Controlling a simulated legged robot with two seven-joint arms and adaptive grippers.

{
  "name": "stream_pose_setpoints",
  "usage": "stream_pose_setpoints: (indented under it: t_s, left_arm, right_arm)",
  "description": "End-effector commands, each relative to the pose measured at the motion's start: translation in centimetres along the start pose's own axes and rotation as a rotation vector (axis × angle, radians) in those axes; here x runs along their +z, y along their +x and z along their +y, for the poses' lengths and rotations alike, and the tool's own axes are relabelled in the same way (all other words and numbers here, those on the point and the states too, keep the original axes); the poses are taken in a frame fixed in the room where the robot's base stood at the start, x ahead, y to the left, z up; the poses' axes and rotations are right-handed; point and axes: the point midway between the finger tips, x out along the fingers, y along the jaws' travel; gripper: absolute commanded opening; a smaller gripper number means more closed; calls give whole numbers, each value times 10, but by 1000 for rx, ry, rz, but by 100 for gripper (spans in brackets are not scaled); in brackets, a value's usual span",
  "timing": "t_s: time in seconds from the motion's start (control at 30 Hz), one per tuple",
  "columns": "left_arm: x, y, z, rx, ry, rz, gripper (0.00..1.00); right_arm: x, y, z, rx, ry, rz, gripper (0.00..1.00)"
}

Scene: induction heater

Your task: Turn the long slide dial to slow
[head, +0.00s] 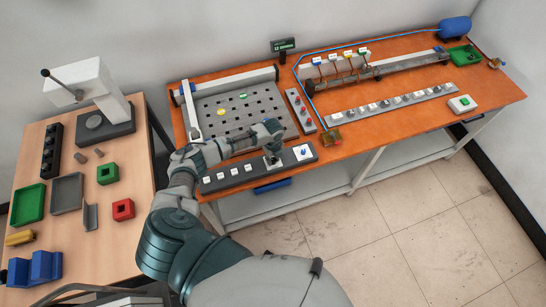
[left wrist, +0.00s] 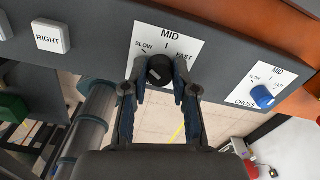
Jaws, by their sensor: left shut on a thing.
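A black dial (left wrist: 159,70) sits on a white plate marked SLOW, MID and FAST (left wrist: 166,42) in the left wrist view. Its lower label is hidden by my gripper, and I cannot tell exactly where its pointer aims. My left gripper (left wrist: 160,80) is shut on this dial, one finger on each side. In the head view my left gripper (head: 271,157) is over the right part of the grey control panel (head: 235,174) and hides most of the dial. My right gripper is not in view.
A blue dial (left wrist: 262,96) on its own plate, marked CROSS, is close on the right. A white RIGHT button (left wrist: 51,37) is on the left. The perforated plate (head: 235,113) and red-knobbed block (head: 301,110) lie behind the panel. A side table (head: 140,171) holds trays and blocks.

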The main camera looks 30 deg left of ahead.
Motion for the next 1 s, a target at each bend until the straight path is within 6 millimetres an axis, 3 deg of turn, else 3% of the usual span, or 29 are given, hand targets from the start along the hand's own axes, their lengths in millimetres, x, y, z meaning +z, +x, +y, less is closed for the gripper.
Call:
stream_pose_setpoints:
  t_s: [0.57, 0.6, 0.67, 1.0]
  left_arm:
    - [1, -1, -1, -3, -32, -2, 0]
    - [1, -1, -1, -3, -31, -2, 37]
    - [1, -1, -1, -2, -31, -2, 52]
    - [1, -2, 0, -2, -30, -1, 53]
  right_arm:
    - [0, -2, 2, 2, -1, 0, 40]
    - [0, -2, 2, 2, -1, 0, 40]
    - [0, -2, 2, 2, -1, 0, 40]
    - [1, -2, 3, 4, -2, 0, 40]
